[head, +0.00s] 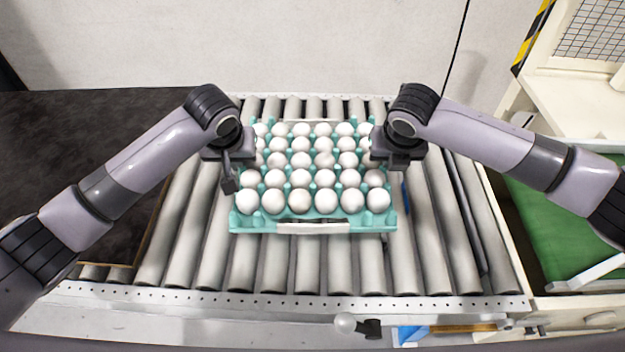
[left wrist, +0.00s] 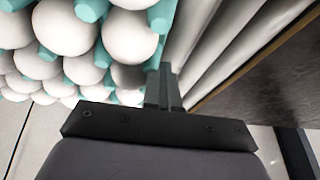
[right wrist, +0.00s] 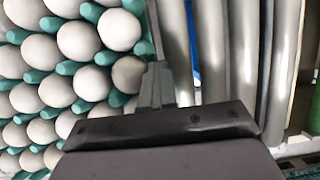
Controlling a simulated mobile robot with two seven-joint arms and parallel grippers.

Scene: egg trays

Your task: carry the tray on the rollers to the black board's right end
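A teal tray (head: 362,223) full of white eggs lies flat on the grey rollers, in the middle of the head view. The black board (head: 90,140) lies to the left of it, its right end over the rollers' left side. My left gripper (head: 229,184) is at the tray's left side; its fingers are together against the teal edge in the left wrist view (left wrist: 164,86). My right gripper is at the tray's right side; its fingers are together at the edge in the right wrist view (right wrist: 157,84). I cannot see whether any rim is between either pair.
Bare rollers (head: 275,265) show in front of the tray and on both sides. A metal rail (head: 250,298) runs along the front. A white frame with a green surface (head: 560,235) stands on the right. A pale wall (head: 300,45) is behind.

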